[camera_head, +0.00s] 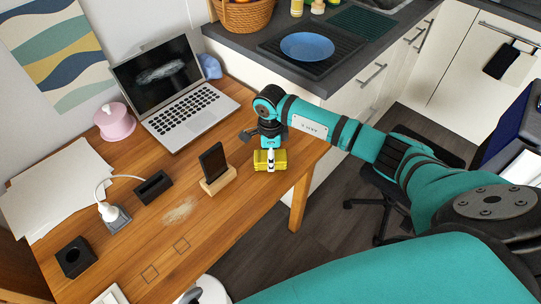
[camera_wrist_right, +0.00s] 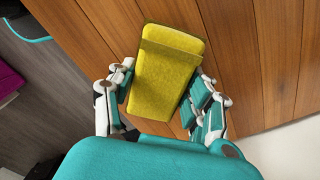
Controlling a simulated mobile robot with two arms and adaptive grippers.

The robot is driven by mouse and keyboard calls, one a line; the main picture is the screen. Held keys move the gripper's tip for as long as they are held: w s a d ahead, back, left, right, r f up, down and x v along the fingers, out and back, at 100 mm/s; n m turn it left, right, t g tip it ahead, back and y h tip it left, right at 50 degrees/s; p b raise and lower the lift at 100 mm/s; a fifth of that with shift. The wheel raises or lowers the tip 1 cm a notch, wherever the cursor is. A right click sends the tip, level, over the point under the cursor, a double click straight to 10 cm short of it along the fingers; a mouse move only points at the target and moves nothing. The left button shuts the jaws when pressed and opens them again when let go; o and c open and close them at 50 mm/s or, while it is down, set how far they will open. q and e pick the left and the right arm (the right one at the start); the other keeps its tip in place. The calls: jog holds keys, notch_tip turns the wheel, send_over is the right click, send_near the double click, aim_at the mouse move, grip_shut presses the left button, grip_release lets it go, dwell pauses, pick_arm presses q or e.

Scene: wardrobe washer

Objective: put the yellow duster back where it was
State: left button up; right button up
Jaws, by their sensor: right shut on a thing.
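The yellow duster (camera_head: 270,160) is at the right front edge of the wooden desk, below my right gripper (camera_head: 268,150). In the right wrist view the duster (camera_wrist_right: 166,75) is a soft yellow block lying between the two fingers of my right gripper (camera_wrist_right: 162,100), which is shut on it. The wood lies behind the duster there; I cannot tell whether it touches the desk. Two small square outlines (camera_head: 150,273) are marked on the desk's near part. A pale smudge (camera_head: 179,210) lies on the desk. My left gripper is not in view.
A phone on a wooden stand (camera_head: 217,182) is just left of the duster. A laptop (camera_head: 190,115), pink pot (camera_head: 114,121), black holder (camera_head: 153,187), plugged-in socket (camera_head: 116,219) and black box (camera_head: 75,257) occupy the desk (camera_head: 225,215). An office chair (camera_head: 376,190) stands at right.

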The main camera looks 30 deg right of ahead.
jog(key=shift+f, duration=0.25)
jog(key=o, duration=1.2)
jog(key=shift+r, duration=0.1)
jog(key=shift+o, duration=0.4)
jog(key=shift+o, duration=1.3)
jog(key=shift+r+p, duration=2.7)
jog(key=shift+r, duration=2.3)
